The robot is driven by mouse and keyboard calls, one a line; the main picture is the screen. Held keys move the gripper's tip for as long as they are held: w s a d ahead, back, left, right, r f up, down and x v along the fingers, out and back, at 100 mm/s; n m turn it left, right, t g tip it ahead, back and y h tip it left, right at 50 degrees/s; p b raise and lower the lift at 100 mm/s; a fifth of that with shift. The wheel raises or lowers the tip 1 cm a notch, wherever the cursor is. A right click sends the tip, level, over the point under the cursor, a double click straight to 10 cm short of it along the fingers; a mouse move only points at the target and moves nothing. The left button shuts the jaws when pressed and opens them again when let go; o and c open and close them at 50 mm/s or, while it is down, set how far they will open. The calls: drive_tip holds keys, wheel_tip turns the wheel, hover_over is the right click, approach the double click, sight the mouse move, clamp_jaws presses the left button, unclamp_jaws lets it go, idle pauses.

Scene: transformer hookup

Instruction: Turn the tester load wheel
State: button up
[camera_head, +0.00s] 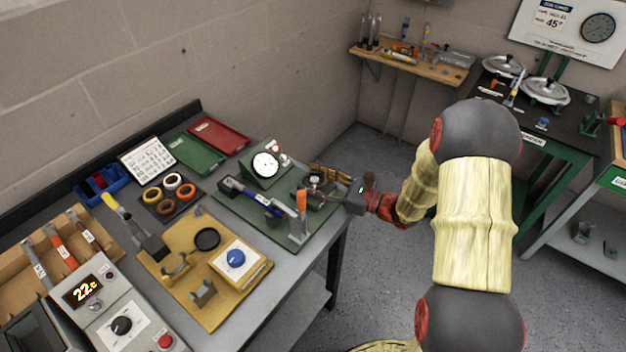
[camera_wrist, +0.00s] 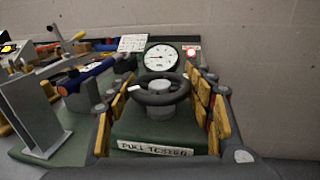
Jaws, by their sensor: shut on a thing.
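The pull tester (camera_head: 282,215) stands on a green base near the table's right edge. It has a round white dial, which also shows in the wrist view (camera_wrist: 161,57), with a dark needle. The dark load wheel (camera_wrist: 160,99) sits in front of the dial on a short grey post, above a "PULL TESTER" label. My gripper (camera_wrist: 162,84), with yellow pads, is shut on the load wheel, one finger on each side of its rim. In the head view my gripper (camera_head: 328,183) reaches in from the right, and the wheel is small and partly hidden there.
A yellow board (camera_head: 190,285) with a blue knob lies further left. Open floor lies right of the table. A wall rises behind.

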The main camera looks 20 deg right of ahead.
drive_tip(key=shift+c, duration=1)
drive_tip(key=shift+r+n+g+y+p, duration=0.1)
drive_tip(key=shift+n+g+y+p, duration=0.4)
drive_tip(key=shift+n+g+p, duration=0.1)
drive_tip(key=shift+n+g+y+p, duration=0.3)
drive_tip(key=shift+n+g+y, duration=0.3)
drive_tip(key=shift+g, duration=0.3)
drive_tip(key=o, duration=1.2)
drive_tip(key=v, duration=1.2)
